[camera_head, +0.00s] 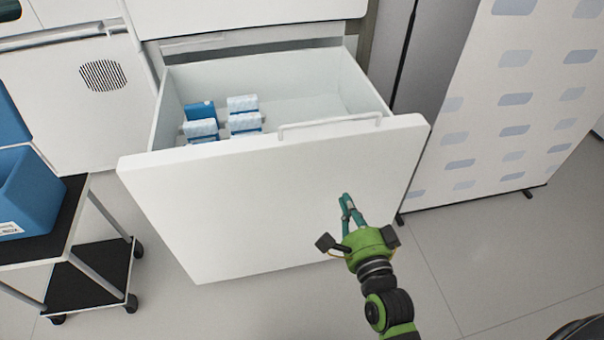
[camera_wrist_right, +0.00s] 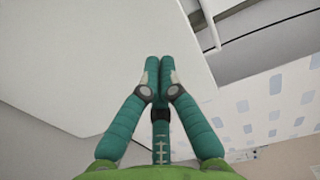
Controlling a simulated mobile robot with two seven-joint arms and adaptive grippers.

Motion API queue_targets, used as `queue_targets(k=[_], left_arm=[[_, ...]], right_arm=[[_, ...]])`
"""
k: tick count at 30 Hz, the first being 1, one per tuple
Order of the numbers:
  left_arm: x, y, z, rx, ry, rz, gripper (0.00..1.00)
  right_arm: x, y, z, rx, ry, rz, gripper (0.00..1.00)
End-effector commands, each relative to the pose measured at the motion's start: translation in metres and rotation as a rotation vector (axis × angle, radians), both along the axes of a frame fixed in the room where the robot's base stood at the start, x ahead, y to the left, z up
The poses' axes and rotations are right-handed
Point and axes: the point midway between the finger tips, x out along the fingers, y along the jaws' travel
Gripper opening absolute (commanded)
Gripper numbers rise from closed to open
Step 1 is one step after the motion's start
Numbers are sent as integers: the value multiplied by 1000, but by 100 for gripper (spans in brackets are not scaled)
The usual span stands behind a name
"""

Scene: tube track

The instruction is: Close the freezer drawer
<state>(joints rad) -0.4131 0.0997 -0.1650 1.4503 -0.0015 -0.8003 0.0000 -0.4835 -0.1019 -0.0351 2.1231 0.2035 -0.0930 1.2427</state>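The freezer drawer (camera_head: 270,200) stands pulled out, its white front facing me and its inside open to view from above. A white bar handle (camera_head: 330,122) runs along the top right of its front. My right gripper (camera_head: 345,200) is in front of the right half of the drawer front, below the handle. Whether its tips touch the front cannot be told. In the right wrist view its teal fingers (camera_wrist_right: 159,62) are together with nothing between them, and the drawer front (camera_wrist_right: 90,60) fills the upper left. My left gripper is not in view.
Several blue and white boxes (camera_head: 243,122) sit in the drawer's back left. A black cart (camera_head: 105,270) with a blue bin (camera_head: 30,190) stands at left. A white patterned partition (camera_head: 500,110) stands at right. Grey floor lies clear below the drawer.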

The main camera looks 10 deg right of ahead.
Motion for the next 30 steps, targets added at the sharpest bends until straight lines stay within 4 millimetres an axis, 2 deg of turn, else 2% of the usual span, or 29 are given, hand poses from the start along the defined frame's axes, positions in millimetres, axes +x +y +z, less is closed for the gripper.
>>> queue_targets(k=[4,8,16,21,25,30], left_arm=[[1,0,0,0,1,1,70],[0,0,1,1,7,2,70],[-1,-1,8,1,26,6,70],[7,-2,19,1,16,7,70],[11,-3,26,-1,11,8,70],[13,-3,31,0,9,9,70]], right_arm=[[7,-2,8,24,-24,-6,0],[25,-2,9,21,-25,-6,0],[81,-2,8,20,-23,-6,0],[112,-2,7,19,-22,-5,0],[129,-2,7,19,-20,-5,0],[138,-2,7,19,-19,-6,0]])
